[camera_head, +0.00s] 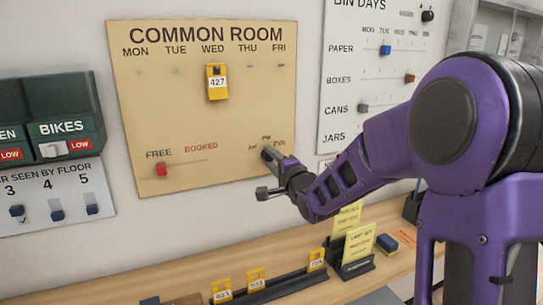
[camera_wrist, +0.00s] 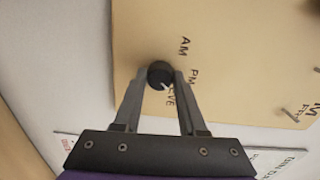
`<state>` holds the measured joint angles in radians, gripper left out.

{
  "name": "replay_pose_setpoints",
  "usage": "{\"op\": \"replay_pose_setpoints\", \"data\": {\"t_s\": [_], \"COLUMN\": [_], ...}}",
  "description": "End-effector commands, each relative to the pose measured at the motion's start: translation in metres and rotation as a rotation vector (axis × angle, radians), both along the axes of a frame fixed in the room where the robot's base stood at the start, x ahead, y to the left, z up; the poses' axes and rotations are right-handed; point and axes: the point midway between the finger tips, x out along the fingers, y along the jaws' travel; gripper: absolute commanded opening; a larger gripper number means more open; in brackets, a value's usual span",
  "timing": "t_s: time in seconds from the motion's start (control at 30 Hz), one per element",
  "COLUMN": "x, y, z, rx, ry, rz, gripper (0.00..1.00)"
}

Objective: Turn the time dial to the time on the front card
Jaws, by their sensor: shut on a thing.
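The time dial is a small round black knob (camera_wrist: 158,73) on the tan Common Room board, with AM, PM and EVE printed around it. Its white pointer mark faces the lower right in the wrist view, near the word EVE. My gripper (camera_wrist: 163,76) is shut on the dial, one finger on each side. In the head view my gripper (camera_head: 270,158) reaches the board's lower right and mostly hides the dial. The front card is a yellow card (camera_head: 359,243) in a dark holder on the shelf; its small print is not readable here.
The Bin Days board (camera_head: 345,75) hangs to the right. A rail with several numbered tags (camera_head: 285,285) lies on the wooden shelf below.

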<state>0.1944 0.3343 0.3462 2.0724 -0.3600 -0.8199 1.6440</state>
Motion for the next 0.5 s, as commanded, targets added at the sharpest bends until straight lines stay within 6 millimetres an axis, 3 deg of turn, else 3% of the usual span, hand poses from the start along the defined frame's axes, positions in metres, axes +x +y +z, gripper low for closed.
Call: {"op": "replay_pose_setpoints", "data": {"t_s": [0.5], "x": [0.0005], "y": [0.0004], "z": [0.0021], "rx": [0.061], "ry": [0.02], "rz": [0.0], "gripper": [0.0]}}
